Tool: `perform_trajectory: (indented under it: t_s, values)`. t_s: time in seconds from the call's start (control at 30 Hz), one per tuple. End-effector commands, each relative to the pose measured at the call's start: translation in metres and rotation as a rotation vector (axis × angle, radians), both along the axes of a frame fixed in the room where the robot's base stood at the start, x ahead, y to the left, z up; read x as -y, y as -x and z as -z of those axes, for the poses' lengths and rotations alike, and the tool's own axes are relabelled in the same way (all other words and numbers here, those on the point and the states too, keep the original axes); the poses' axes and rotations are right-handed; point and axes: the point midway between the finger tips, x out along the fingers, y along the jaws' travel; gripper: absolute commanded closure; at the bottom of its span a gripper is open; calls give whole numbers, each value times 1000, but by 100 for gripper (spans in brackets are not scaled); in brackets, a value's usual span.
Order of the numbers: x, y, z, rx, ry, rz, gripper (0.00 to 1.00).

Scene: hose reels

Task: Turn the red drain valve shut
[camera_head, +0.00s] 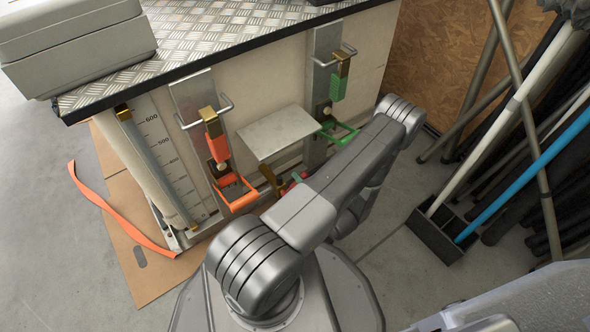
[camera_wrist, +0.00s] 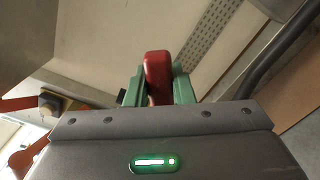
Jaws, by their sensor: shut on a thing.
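The red drain valve handle (camera_wrist: 157,75) stands upright between the fingers of my gripper (camera_wrist: 157,88) in the wrist view. The green fingers are shut on it from both sides. In the head view a small bit of red (camera_head: 287,187) shows low on the tank front, below the grey plate, beside my arm. My arm hides most of the valve and the gripper there. The valve's body and the angle of its handle relative to the pipe cannot be made out.
The tank (camera_head: 268,85) has a checker-plate top bearing a grey case (camera_head: 80,45). Orange (camera_head: 233,190) and green (camera_head: 338,132) brackets stick out from its front. A grey plate (camera_head: 277,131) overhangs the valve. A broom (camera_head: 437,230) and poles stand at right. Cardboard (camera_head: 150,260) and an orange strap (camera_head: 118,215) lie at left.

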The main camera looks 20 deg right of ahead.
Motion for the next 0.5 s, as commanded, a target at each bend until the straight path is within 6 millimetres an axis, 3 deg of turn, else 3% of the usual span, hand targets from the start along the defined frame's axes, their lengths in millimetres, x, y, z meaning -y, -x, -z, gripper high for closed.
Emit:
perform_trajectory:
  t_s: [0.5]
  values:
    - [8,-1,30,-147,-395,0,100]
